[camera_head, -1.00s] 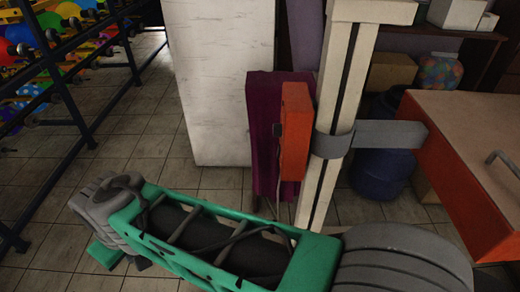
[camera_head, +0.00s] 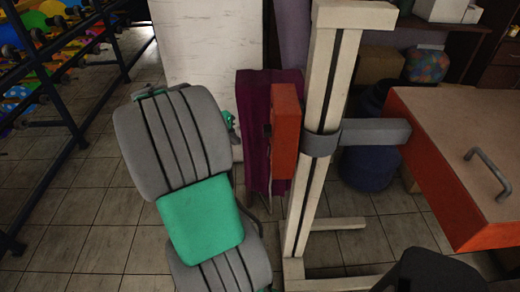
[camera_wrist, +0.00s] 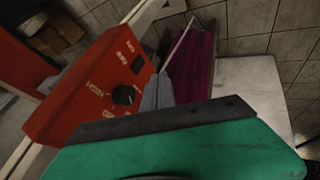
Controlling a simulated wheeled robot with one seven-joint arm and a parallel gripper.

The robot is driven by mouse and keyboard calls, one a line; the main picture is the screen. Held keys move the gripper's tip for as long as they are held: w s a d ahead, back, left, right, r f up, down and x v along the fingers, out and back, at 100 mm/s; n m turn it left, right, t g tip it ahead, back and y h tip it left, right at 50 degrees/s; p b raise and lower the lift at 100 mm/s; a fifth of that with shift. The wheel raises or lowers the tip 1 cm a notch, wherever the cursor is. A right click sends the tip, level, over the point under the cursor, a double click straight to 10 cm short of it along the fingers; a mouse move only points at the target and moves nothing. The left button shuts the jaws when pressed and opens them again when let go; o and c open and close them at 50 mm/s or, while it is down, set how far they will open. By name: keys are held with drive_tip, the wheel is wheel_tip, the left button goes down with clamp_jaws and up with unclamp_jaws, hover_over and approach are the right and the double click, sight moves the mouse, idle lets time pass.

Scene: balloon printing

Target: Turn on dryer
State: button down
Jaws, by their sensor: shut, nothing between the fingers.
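The dryer's red-orange control box (camera_head: 285,130) is fixed to a white upright post (camera_head: 326,115). In the wrist view the box (camera_wrist: 65,105) shows its face, with a round black knob (camera_wrist: 123,95) and a dark rectangular switch (camera_wrist: 138,64) with white markings. My gripper (camera_wrist: 156,92) shows as grey fingers, shut and empty, just right of the panel's edge near the knob. They look apart from the panel, but the exact gap cannot be told. In the head view my grey and green arm hides most of the gripper.
A purple panel (camera_head: 254,135) stands just left of the box, beside a white slab (camera_head: 205,50). An orange-sided unit with a handle (camera_head: 480,200) is at right. A dark rack with balloons (camera_head: 50,110) is at left. Tiled floor (camera_head: 105,215) between is open.

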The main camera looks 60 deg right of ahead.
sight(269, 151)
drive_tip(key=s+d+f+p, duration=0.2)
drive_tip(key=s+d+f, duration=0.3)
drive_tip(key=d+f, duration=0.2)
drive_tip(key=shift+s+f, duration=0.4)
drive_tip(key=shift+f, duration=0.45)
